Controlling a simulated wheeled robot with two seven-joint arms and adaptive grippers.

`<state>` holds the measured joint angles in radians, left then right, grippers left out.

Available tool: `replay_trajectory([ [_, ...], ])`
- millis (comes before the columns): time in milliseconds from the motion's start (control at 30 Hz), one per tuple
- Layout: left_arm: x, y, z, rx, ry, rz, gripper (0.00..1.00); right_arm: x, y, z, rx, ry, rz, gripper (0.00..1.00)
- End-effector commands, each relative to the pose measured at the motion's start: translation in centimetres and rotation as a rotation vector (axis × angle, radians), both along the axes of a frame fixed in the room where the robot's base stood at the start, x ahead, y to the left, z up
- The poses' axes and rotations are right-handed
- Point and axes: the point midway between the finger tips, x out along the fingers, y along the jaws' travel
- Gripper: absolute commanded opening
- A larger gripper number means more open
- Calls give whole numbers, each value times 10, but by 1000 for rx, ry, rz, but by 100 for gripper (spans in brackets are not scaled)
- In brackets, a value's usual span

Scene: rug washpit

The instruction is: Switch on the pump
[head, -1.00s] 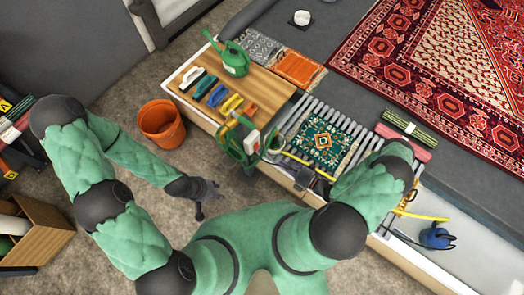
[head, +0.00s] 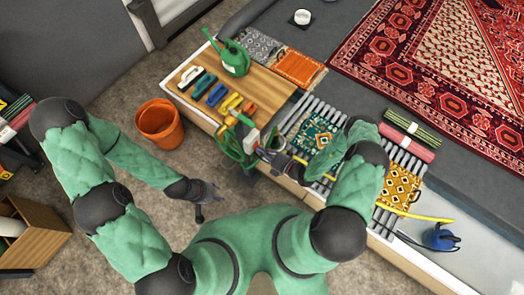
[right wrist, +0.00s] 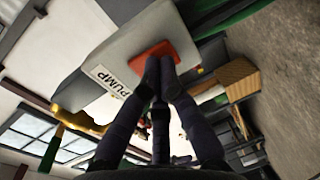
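The pump switch is a grey box (right wrist: 125,55) with a white PUMP label (right wrist: 107,79) and a red control (right wrist: 150,60), seen close up in the right wrist view. In the head view the pale box (head: 251,140) stands at the table's front edge beside a green hose. My right gripper (right wrist: 160,66) has its dark fingers together with nothing between them, tips over the red control. Whether they touch it, and the control's position, I cannot tell. In the head view my right gripper (head: 268,150) is beside the box. My left gripper (head: 207,191) hangs low over the floor, away from the table.
A wooden board (head: 262,82) holds several brushes and a green watering can (head: 234,58). An orange bucket (head: 160,122) stands on the floor. Small rugs lie on slats (head: 326,108) by my right arm. A large red rug (head: 430,70) lies behind.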

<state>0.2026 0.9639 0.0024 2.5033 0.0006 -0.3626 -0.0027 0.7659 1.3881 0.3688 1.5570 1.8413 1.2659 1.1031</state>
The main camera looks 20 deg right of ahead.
Motion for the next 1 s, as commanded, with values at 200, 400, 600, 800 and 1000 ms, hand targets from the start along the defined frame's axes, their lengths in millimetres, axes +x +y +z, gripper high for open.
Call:
replay_trajectory([
  [200,0,0,0,0,0,0,40,0,0,0,0,0,0,0],
  [400,0,0,-8,0,0,0,40,7,5,-6,-1,-2,3,0],
  [600,0,0,-11,0,0,0,40,9,6,-9,-4,1,2,0],
  [800,0,0,-11,0,0,0,40,9,6,-10,-5,0,4,0],
  [1000,0,0,-15,0,0,0,40,-3,0,-13,-2,1,3,0],
])
